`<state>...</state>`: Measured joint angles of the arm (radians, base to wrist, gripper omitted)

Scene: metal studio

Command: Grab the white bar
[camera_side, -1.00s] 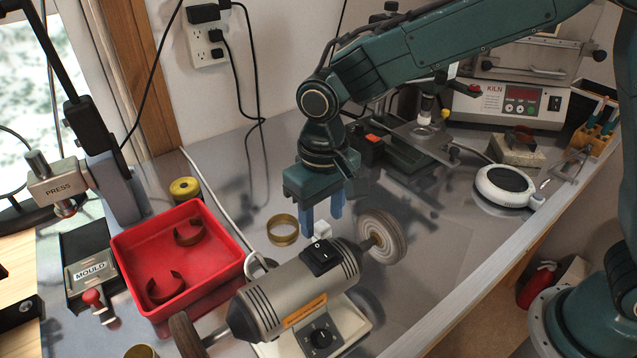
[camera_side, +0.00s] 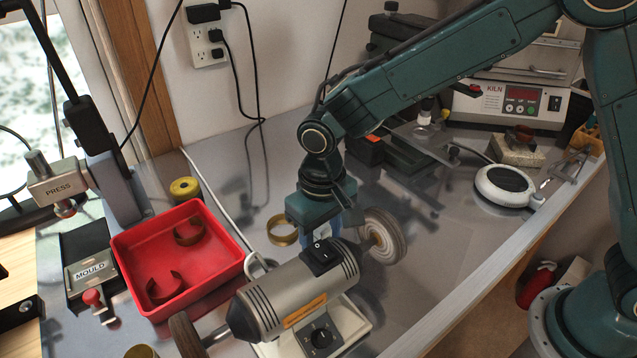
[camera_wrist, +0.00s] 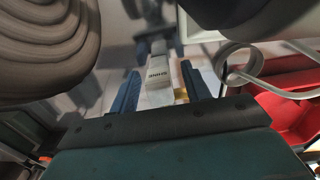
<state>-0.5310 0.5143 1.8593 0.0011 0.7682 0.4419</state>
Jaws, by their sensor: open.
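The white bar (camera_wrist: 158,96) stands between my gripper's two blue fingers in the wrist view, with dark lettering near its upper end. In the side view only a small part of the white bar (camera_side: 323,231) shows, behind the polishing motor (camera_side: 295,290). My gripper (camera_wrist: 161,84) is open, with one finger on each side of the bar; I cannot tell whether either finger touches it. In the side view my gripper (camera_side: 320,236) points down behind the motor, and its fingertips are hidden.
The motor's buffing wheel (camera_side: 383,236) is close to the right of my gripper. A brass ring (camera_side: 283,238) lies to the left. A red tray (camera_side: 213,283) holding curved brown pieces is further left. The bench is clear at the right front.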

